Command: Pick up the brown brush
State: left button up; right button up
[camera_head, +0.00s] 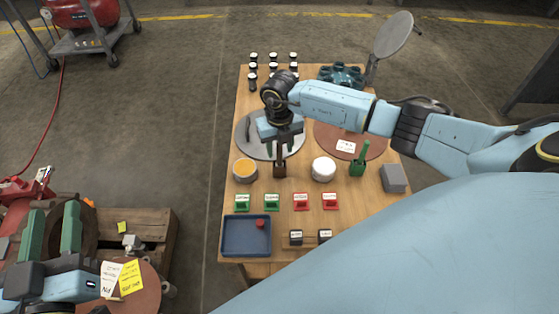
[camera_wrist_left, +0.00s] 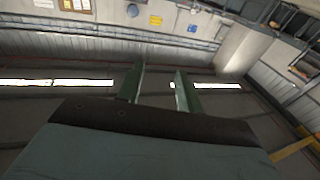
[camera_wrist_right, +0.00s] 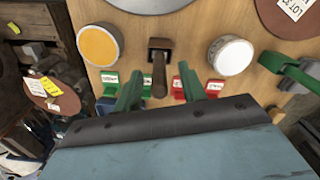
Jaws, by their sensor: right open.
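The brown brush (camera_head: 280,168) stands on the wooden table, between a tin of orange (camera_head: 245,170) and a tin of white (camera_head: 323,169). In the right wrist view the brush (camera_wrist_right: 159,68) shows its handle pointing toward my right gripper (camera_wrist_right: 159,80). That gripper is open, one green finger on each side of the handle in the picture; whether they touch it I cannot tell. In the head view my right gripper hangs over the table just behind the brush. My left gripper (camera_head: 52,228) is open and empty at the lower left, away from the table.
A green brush (camera_head: 358,160) and a grey block (camera_head: 394,178) stand to the right. Green and red labelled holders (camera_head: 272,202) line the front, with a blue tray (camera_head: 246,252) at the front left. Round grey and brown discs and several small jars (camera_head: 253,68) are behind.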

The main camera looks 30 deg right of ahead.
aim_at(280, 159)
notch_tip(280, 159, down, 2)
jog(key=shift+f+b, duration=0.25)
jog(key=shift+b, duration=0.35)
pick_arm(q)
notch_tip(280, 159, up, 6)
jog(key=s+t+h, duration=0.1)
jog(key=t, duration=0.3)
jog(key=shift+s+d, duration=0.3)
jog(key=shift+s, duration=0.05)
pick_arm(e)
jog(key=shift+f, duration=0.2)
pick_arm(q)
jog(key=shift+f, duration=0.1)
pick_arm(e)
grip_shut()
